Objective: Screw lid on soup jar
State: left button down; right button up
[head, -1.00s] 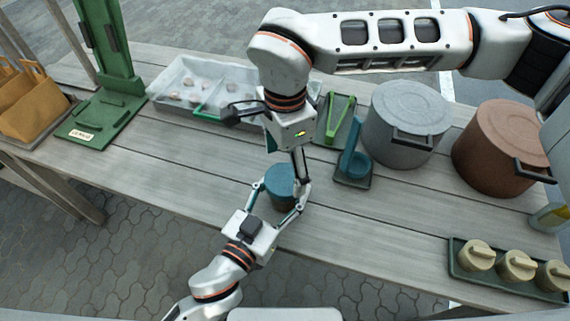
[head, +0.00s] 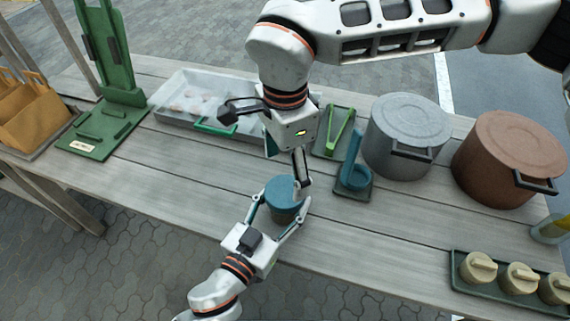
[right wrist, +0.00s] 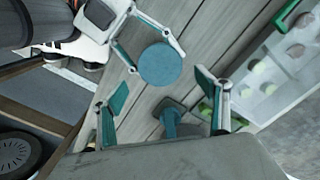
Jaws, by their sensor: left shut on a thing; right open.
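A soup jar (head: 284,214) with a dark body stands upright near the table's front edge, with a round teal lid (head: 281,189) on its top. I cannot tell how tightly the lid sits. My left gripper (head: 281,203) is shut around the jar from the front, one finger on each side. In the right wrist view the lid (right wrist: 162,64) shows as a teal disc beside the left gripper's fingers. My right gripper (right wrist: 161,88) is open and empty above the jar, its teal pads wide apart. In the head view its fingers are partly hidden.
Behind stand a clear bin (head: 180,105), green tongs on a tray (head: 327,148), a teal ladle in a holder (head: 355,172), a grey pot (head: 408,125) and a brown pot (head: 505,150). Beige lidded jars on a tray (head: 460,281) stand at front right. The table left of the jar is clear.

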aim_at(285, 190)
notch_tip(285, 190, down, 8)
jog(key=shift+r, duration=0.25)
jog(key=c, duration=1.2)
jog(key=o, duration=1.2)
jog(key=shift+o, duration=0.2)
jog(key=shift+r, duration=0.1)
jog(key=shift+r, duration=2.2)
